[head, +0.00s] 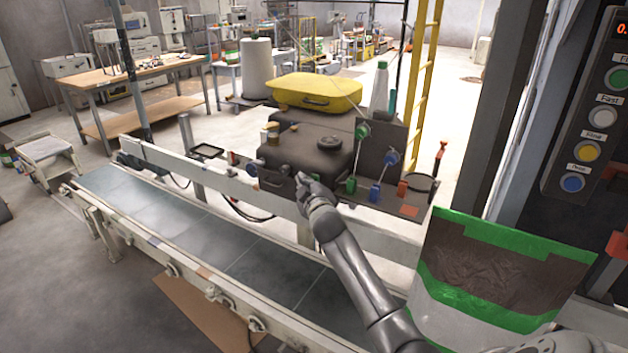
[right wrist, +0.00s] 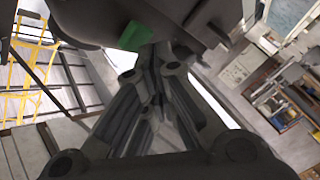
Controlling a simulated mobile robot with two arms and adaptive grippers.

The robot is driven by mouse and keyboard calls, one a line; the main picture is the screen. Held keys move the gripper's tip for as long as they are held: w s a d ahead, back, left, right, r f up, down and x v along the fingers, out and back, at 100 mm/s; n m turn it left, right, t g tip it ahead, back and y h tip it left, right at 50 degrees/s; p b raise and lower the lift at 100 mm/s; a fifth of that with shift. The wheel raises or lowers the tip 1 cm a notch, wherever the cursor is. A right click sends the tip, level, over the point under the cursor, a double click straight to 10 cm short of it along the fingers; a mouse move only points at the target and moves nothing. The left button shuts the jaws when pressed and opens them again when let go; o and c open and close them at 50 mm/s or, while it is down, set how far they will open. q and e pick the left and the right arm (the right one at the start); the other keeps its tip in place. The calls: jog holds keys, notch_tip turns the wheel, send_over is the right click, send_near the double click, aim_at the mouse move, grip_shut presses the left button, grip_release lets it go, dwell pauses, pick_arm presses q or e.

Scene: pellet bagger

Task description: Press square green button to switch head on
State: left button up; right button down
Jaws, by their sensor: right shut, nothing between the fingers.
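The dark sewing-head housing (head: 305,150) stands behind the conveyor, with a round knob on top. My right gripper (head: 303,182) is at the lower front of this housing, its arm reaching up from the bottom of the head view. In the right wrist view, a square green button (right wrist: 135,36) shows on a dark body just beyond my right gripper's fingers (right wrist: 155,62). The fingers are shut and empty, close to the button; I cannot tell whether they touch it. In the head view I cannot make out the square button. My left gripper is not in view.
The conveyor belt (head: 225,245) runs below the housing, with a white rail (head: 210,180) between. A green-banded bag (head: 500,270) stands at the right, below a button panel (head: 595,110). A yellow case (head: 314,92) lies behind the housing. The belt is clear.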

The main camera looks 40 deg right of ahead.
jog(key=shift+w+d, duration=0.2)
jog(key=shift+d, duration=0.25)
dwell(0.7)
jog(key=shift+s+a, duration=0.2)
jog(key=shift+a, duration=0.25)
jog(key=shift+s+a, duration=0.2)
jog(key=shift+a, duration=0.25)
jog(key=shift+s+a+p, duration=0.2)
jog(key=shift+s+a, duration=0.2)
jog(key=shift+a, duration=0.5)
jog(key=shift+s+a+p, duration=0.2)
jog(key=shift+s+a, duration=0.15)
jog(key=shift+a, duration=0.6)
jog(key=shift+s+a+p, duration=0.2)
jog(key=shift+s+a, duration=0.2)
jog(key=shift+a, duration=0.5)
jog(key=shift+f, duration=0.1)
